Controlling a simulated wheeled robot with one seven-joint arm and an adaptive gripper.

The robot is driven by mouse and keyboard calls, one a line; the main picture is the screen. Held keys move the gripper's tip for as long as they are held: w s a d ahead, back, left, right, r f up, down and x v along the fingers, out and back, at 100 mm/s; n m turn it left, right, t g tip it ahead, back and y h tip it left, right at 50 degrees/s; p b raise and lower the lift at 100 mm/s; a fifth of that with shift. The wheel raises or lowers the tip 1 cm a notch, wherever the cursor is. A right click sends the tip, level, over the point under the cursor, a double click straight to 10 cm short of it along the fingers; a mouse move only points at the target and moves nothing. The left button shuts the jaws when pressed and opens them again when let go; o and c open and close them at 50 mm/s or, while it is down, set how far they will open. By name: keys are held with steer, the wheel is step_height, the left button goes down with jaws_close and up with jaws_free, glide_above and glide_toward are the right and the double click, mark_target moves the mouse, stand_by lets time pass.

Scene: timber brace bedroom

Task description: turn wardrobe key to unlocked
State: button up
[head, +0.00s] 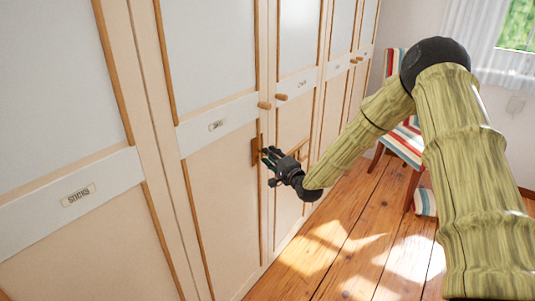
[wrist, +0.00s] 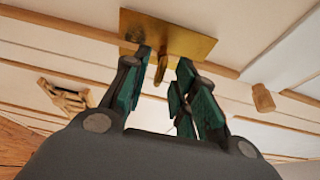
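A brass lock plate (wrist: 195,42) is fixed to the wardrobe front, and a small brass key (wrist: 161,68) sticks out of it in the wrist view. My gripper (wrist: 164,60) is open, with one green-padded finger on each side of the key in the picture. I see gaps between the key and the fingers, and I cannot tell how far the fingertips reach along it. In the head view, my gripper (head: 266,154) is close in front of the plate (head: 257,151) on the wardrobe (head: 222,190). The key cannot be made out there.
Wooden knobs (head: 264,105) stick out from the wardrobe doors, one of them near the lock plate in the wrist view (wrist: 262,97). Another wooden fitting (wrist: 65,97) is at the left there. A striped chair (head: 403,135) stands at the far right. The wooden floor (head: 322,250) before the wardrobe is clear.

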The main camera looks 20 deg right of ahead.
steer(key=shift+x, duration=1.15)
jaws_close()
